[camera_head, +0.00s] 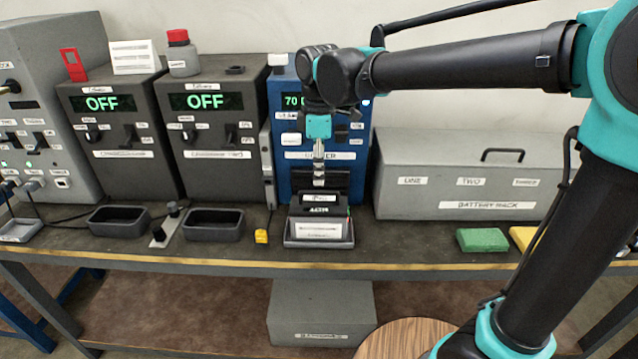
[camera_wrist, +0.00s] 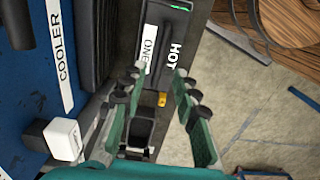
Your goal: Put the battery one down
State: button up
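The battery, a dark block with a white label reading ONE (camera_wrist: 149,46), lies just beyond my fingertips in the wrist view. In the head view it sits upright in a grey tray (camera_head: 290,242) in front of the blue cooler (camera_head: 284,180). My gripper (camera_head: 319,180) points down above the battery. In the wrist view its two green fingers (camera_wrist: 160,72) are apart, with nothing clearly pinched between them. A label reading HOT shows beside the battery label. The battery's lower part is hidden.
Two dark units (camera_head: 113,137) reading OFF stand to the left, with empty black trays (camera_head: 214,223) before them. A grey battery rack (camera_head: 480,175) and a green block (camera_head: 482,239) are at right.

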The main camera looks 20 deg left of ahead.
notch_tip(320, 180, up, 7)
dwell(0.3)
jog(key=shift+s, duration=0.1)
